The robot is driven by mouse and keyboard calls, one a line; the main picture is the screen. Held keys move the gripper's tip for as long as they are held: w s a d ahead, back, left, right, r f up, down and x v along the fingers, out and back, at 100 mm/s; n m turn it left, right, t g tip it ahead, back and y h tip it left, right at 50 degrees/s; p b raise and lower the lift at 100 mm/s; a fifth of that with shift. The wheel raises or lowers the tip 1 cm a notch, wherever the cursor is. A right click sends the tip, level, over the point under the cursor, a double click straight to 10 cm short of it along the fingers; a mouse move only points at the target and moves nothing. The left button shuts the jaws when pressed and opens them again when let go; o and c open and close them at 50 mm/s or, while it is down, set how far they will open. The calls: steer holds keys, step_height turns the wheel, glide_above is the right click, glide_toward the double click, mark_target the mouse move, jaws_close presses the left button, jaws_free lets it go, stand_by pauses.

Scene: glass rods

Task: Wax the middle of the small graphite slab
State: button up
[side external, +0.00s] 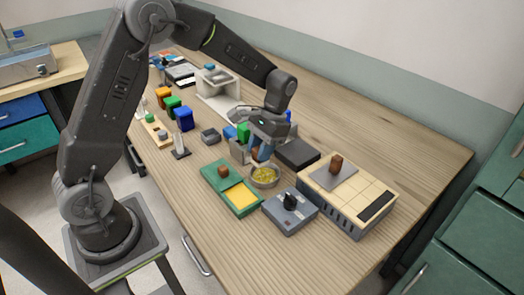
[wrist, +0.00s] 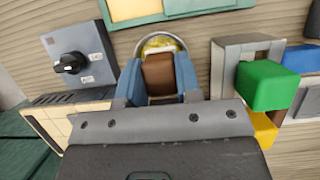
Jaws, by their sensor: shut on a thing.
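My gripper (wrist: 159,78) is shut on a brown block (wrist: 158,70), with one blue finger on each side. In the side view my gripper (side external: 262,153) points down at a round metal dish (side external: 264,184) of yellow material. The dish also shows in the wrist view (wrist: 160,43), just beyond the block. I cannot tell whether the block touches the yellow material; its lower end is hidden. A dark flat slab (side external: 298,153) lies behind the dish, and a smaller dark grey block (side external: 210,135) lies to the left. I cannot tell which one is the small graphite slab.
A green tray (side external: 212,180) with a yellow pad and brown knob is left of the dish. A grey knob box (side external: 290,212) and a beige tiled unit (side external: 347,205) with a grey plate (side external: 325,178) stand right. Coloured blocks crowd behind my gripper. The front right table is clear.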

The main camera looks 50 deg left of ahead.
steer(key=s+d+r, duration=0.2)
steer(key=s+d, duration=0.1)
steer(key=s, duration=0.5)
steer(key=shift+s+a+f, duration=0.1)
steer(key=shift+f, duration=1.45)
steer(key=shift+s+a+f, duration=0.1)
steer(key=shift+f, duration=1.4)
steer(key=shift+f, duration=0.6)
step_height(320, 180, up, 7)
stand_by(0.6)
